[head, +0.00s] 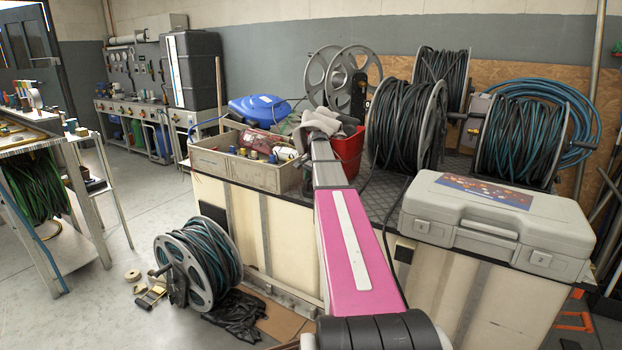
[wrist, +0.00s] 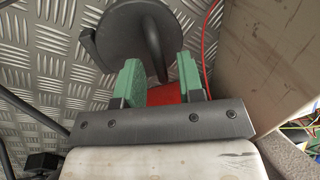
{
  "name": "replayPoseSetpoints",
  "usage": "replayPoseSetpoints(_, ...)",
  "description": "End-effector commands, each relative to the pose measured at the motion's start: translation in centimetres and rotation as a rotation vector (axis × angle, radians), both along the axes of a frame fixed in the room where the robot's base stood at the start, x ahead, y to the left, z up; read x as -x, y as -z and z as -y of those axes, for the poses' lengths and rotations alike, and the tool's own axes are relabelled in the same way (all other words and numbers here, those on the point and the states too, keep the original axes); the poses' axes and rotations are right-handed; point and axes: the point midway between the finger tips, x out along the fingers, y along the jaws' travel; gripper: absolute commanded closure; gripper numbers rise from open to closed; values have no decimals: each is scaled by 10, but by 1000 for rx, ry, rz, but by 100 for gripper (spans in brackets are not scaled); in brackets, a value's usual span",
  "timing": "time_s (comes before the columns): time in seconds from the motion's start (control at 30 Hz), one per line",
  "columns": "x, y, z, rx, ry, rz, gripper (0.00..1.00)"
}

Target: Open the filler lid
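A dark grey round disc with a raised curved handle, apparently the filler lid (wrist: 115,40), shows at the top of the wrist view. It looks closed, but its hinge and rim are partly hidden. A red surface (wrist: 168,94) shows just below it. My gripper (wrist: 158,78) has green finger pads set apart, one on each side of the handle's lower end and the red surface. I cannot tell whether a pad touches the handle. In the head view my gripper (head: 322,122) is above the bench beside a red bucket-like container (head: 349,152); the lid is not clear there.
A crate (head: 245,170) with bottles and fittings stands left of my arm. Hose reels (head: 405,125) stand close on the right. A grey case (head: 490,225) lies at the bench's front right. In the wrist view a red cable (wrist: 207,40) and a pale panel (wrist: 265,60) are at right.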

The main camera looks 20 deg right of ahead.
Motion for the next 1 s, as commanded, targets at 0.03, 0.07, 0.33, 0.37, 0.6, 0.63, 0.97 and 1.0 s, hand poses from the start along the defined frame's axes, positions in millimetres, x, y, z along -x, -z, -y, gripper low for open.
replayPoseSetpoints(0.03, 0, 0, 0, 0, 0, 0, 81)
replayPoseSetpoints(0.07, 0, 0, 0, 0, 0, 0, 91)
replayPoseSetpoints(0.33, 1, 0, 0, -2, 0, 3, 100)
replayPoseSetpoints(0.37, 1, -1, 0, -5, 0, 5, 100)
replayPoseSetpoints(0.6, 7, -5, 4, -52, 2, 66, 100)
replayPoseSetpoints(0.63, 8, -6, 5, -63, 2, 79, 100)
replayPoseSetpoints(0.97, 26, -19, 18, -231, 5, 296, 100)
replayPoseSetpoints(1.0, 28, -21, 19, -254, 4, 327, 100)
